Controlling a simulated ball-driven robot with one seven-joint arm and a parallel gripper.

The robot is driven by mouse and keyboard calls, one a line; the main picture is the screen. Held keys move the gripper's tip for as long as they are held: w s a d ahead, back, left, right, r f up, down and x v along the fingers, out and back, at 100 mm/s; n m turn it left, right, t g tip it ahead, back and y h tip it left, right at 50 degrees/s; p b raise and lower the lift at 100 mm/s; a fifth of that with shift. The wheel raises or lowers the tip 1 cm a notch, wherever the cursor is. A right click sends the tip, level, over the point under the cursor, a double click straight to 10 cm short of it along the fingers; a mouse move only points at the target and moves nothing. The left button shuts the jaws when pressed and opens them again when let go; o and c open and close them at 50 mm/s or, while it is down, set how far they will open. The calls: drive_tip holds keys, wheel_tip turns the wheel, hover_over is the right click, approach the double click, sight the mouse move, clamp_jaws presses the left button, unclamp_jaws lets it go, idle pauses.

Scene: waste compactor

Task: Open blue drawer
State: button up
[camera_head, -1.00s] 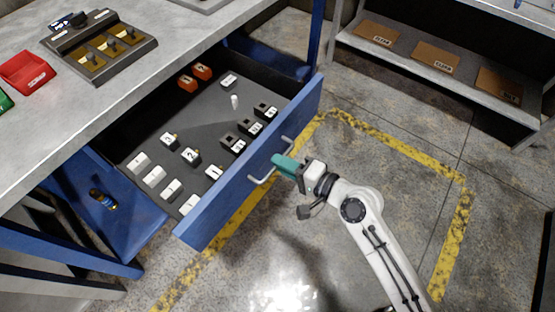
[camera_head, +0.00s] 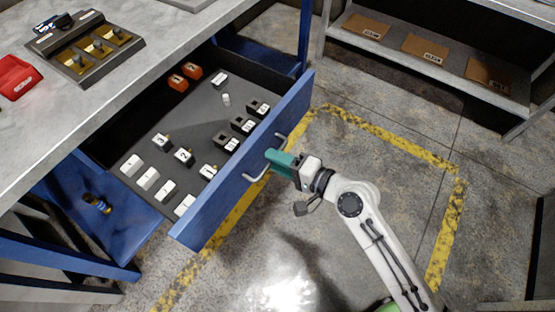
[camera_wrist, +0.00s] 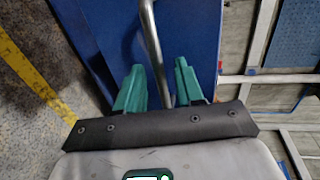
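The blue drawer (camera_head: 240,170) is pulled well out from under the grey workbench, so its dark inside shows. Its metal bar handle (camera_head: 254,178) is on the outer face; the bar also shows in the wrist view (camera_wrist: 152,40). My gripper (camera_head: 276,159) is at this handle, and its green fingers hide the handle's middle. In the wrist view, my gripper (camera_wrist: 158,85) has its fingers apart, one on each side of the bar. A narrow gap shows beside the bar, most clearly on the left.
The drawer holds several white blocks (camera_head: 147,178), black-and-white blocks (camera_head: 242,125) and orange blocks (camera_head: 178,82). A dark holder (camera_head: 85,50) and a red tray (camera_head: 15,75) are on the bench. A low shelf (camera_head: 430,75) stands at back right. The yellow-marked floor is clear.

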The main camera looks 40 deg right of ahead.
drive_tip(key=b+v, duration=0.1)
drive_tip(key=v, duration=0.9)
drive_tip(key=shift+s, duration=0.25)
drive_tip(key=s+a+f+n+g+p, duration=0.3)
drive_tip(key=s+f+n+g+p, duration=0.1)
drive_tip(key=n+g, duration=0.5)
drive_tip(key=s+d+r+n+g+h+p, duration=0.1)
drive_tip(key=s+d+n+g+h+p, duration=0.1)
drive_tip(key=s+d+n+g+h, duration=0.2)
drive_tip(key=shift+s+r+n+g+h+p, duration=0.3)
drive_tip(key=shift+s+n+g+h+p, duration=0.15)
drive_tip(key=shift+s, duration=0.4)
